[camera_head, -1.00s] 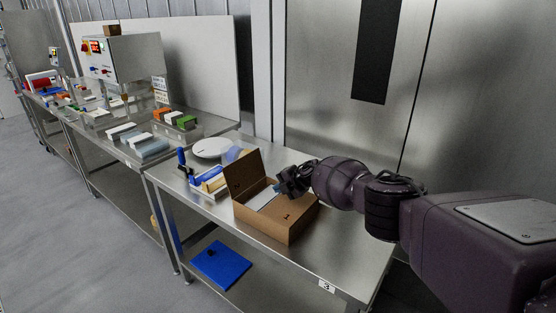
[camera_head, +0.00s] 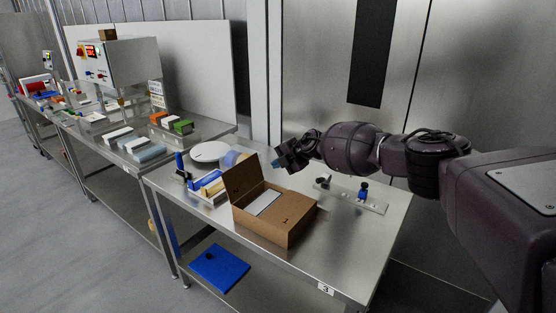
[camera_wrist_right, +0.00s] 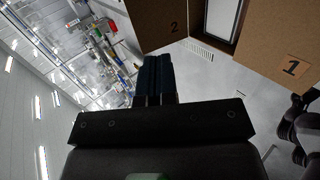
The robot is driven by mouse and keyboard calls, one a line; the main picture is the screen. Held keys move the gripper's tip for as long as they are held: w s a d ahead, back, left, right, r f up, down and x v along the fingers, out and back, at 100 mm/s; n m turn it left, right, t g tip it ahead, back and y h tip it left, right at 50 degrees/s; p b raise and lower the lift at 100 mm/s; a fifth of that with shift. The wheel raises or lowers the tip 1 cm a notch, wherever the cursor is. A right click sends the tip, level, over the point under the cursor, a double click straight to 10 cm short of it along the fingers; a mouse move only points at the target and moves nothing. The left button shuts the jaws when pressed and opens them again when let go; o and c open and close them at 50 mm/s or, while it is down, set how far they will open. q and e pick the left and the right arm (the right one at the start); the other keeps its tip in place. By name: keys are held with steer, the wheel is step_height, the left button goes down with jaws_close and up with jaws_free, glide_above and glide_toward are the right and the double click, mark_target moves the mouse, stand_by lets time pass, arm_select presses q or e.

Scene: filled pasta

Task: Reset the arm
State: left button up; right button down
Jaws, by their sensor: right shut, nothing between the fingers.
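My right gripper (camera_head: 279,163) is in the air above and behind the open cardboard box, apart from it. Its fingers are together with nothing between them; they also show in the right wrist view (camera_wrist_right: 154,75). My right arm reaches in from the right of the head view. The cardboard box (camera_head: 283,222) stands on the near steel table (camera_head: 350,236) with its lid raised to the left and a white item inside. In the right wrist view the box (camera_wrist_right: 278,55) is at the top right. My left gripper is not in view.
A white tray with blue and yellow items (camera_head: 208,187) and a round white plate (camera_head: 210,151) stand left of the box. A metal plate with small fixtures (camera_head: 352,197) lies behind it on the right. Packs and a control machine (camera_head: 118,62) stand on tables further left.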

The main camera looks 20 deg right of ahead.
steer(key=s+a+r+n+t+y, duration=0.1)
steer(key=a+r+y, duration=0.1)
steer(key=a+r, duration=0.35)
steer(key=s+a+r+t+y, duration=0.1)
steer(key=a+r+t+y, duration=0.1)
steer(key=a, duration=0.7)
steer(key=s+a+f+m+t+y, duration=0.1)
steer(key=s+a+f+m, duration=0.1)
steer(key=s+a+m, duration=0.3)
steer(key=s+a+f+m+t, duration=0.1)
steer(key=s+a+f, duration=0.15)
steer(key=s, duration=0.35)
steer(key=s+d+f+m+t+h+b, duration=0.1)
steer(key=s+d+f+m+h, duration=0.4)
steer(key=s+d+f+m, duration=0.45)
steer(key=s+d+f+m+t+h+b, duration=0.1)
steer(key=s+d+f+m+h, duration=0.3)
steer(key=s+d+f+m, duration=0.6)
steer(key=s+d+f+g+h, duration=0.1)
steer(key=s+d+f, duration=0.2)
steer(key=s, duration=0.6)
steer(key=s+d+f+g+h, duration=0.1)
steer(key=s+d+f+g, duration=0.1)
steer(key=s+f, duration=0.4)
steer(key=s+d, duration=0.1)
steer(key=s, duration=0.2)
steer(key=shift+s+d+f+g+h+b, duration=0.25)
steer(key=shift+d+g+h+b, duration=0.05)
steer(key=shift+b, duration=0.1)
